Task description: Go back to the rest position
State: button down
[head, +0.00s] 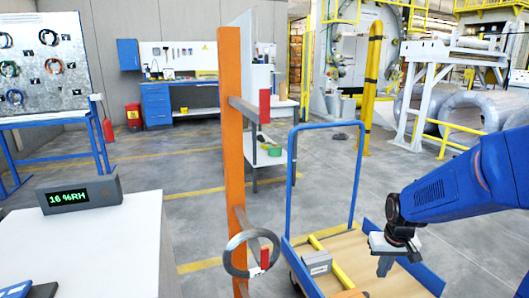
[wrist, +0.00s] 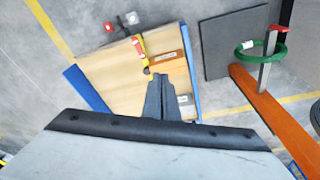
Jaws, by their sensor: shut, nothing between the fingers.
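My gripper (head: 385,268) is at the right of the head view, at the end of my blue arm, and points down over the cart. In the wrist view its two dark fingers (wrist: 165,97) are together, with nothing between them. The cart's wooden deck (wrist: 110,82) lies beyond the fingertips. The fingers hide part of the deck and what lies behind them.
An orange post (head: 231,150) with red-tipped pegs stands left of the blue-railed cart (head: 355,178); a grey ring (head: 232,262) hangs low on it. The wrist view shows a green ring (wrist: 240,55) around a peg. A white table (head: 120,240) stands at left.

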jog(key=s+a+r+t, duration=0.1)
jog(key=s+a+r, duration=0.1)
jog(key=s+r, duration=0.2)
jog(key=s+a+r+t, duration=0.1)
jog(key=s+a+r, duration=0.2)
jog(key=s, duration=0.7)
jog(key=s+a+r+n, duration=0.1)
jog(key=s+a+r, duration=0.1)
jog(key=s+r, duration=0.3)
jog(key=s, duration=0.3)
jog(key=shift+a+r+t, duration=0.15)
jog(key=shift+r+t, duration=0.2)
jog(key=shift+t, duration=0.05)
